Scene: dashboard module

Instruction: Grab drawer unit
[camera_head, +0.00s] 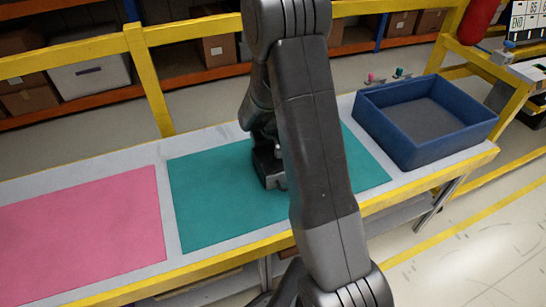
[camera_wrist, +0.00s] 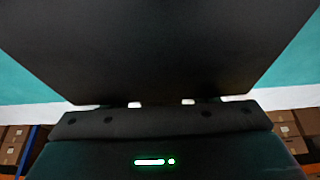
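A large dark, flat-faced thing (camera_wrist: 160,50) fills the upper middle of the wrist view, very close to the camera, with teal mat on both sides; it may be the drawer unit. My gripper's body (camera_wrist: 155,125), with a green light, spans the bottom of that view, right up against the dark thing's near edge. Its fingers are hidden there, so I cannot tell whether they touch or hold it. In the head view, my arm covers most of the spot. A dark blocky shape (camera_head: 267,168) shows low over the teal mat, left of the arm; I cannot tell whether it is gripper or unit.
The teal mat (camera_head: 215,205) lies mid-table, with a pink mat (camera_head: 85,235) to its left; both look bare where visible. An open, empty-looking blue bin (camera_head: 385,130) stands at the right end. Yellow rails (camera_head: 75,58) and shelves with boxes run behind the table.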

